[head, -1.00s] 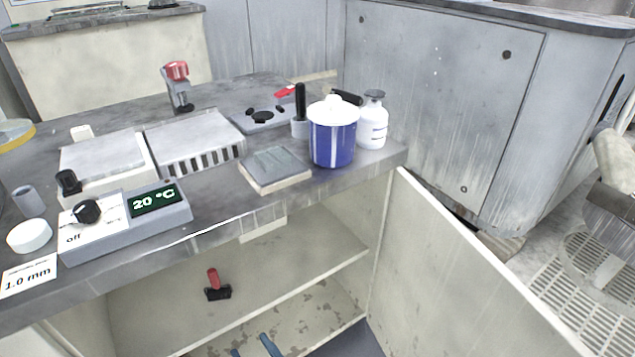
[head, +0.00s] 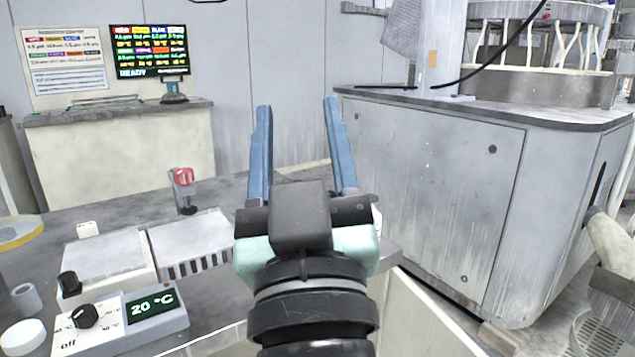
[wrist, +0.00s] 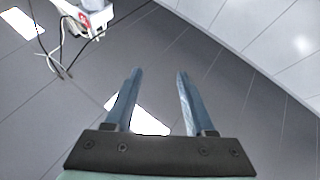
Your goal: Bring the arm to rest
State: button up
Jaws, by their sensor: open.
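My gripper (head: 297,115) stands raised in the middle of the head view, its two blue fingers pointing up and spread apart. It is open with nothing between the fingers. The wrist view also shows my gripper (wrist: 158,75) empty, facing what looks like the grey panelled ceiling with bright light panels. My arm hides the right part of the bench in the head view.
The bench (head: 95,205) carries a control box reading 20 °C (head: 120,318), flat plates, a white disc (head: 22,337) and a red-topped clamp (head: 184,188). A grey cabinet (head: 430,190) stands right. A screen (head: 150,50) stands at the back left.

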jog(key=s+d+r+m+t+h+p, duration=0.2)
jog(key=s+r+m+t+h, duration=0.1)
jog(key=s+r, duration=0.65)
notch_tip(320, 180, up, 37)
jog(key=w+p, duration=0.2)
jog(key=p, duration=3.4)
jog(key=shift+w+a, duration=0.2)
jog(key=shift+a, duration=0.05)
jog(key=shift+r, duration=0.2)
jog(key=shift+c, duration=0.4)
jog(key=shift+d, duration=0.1)
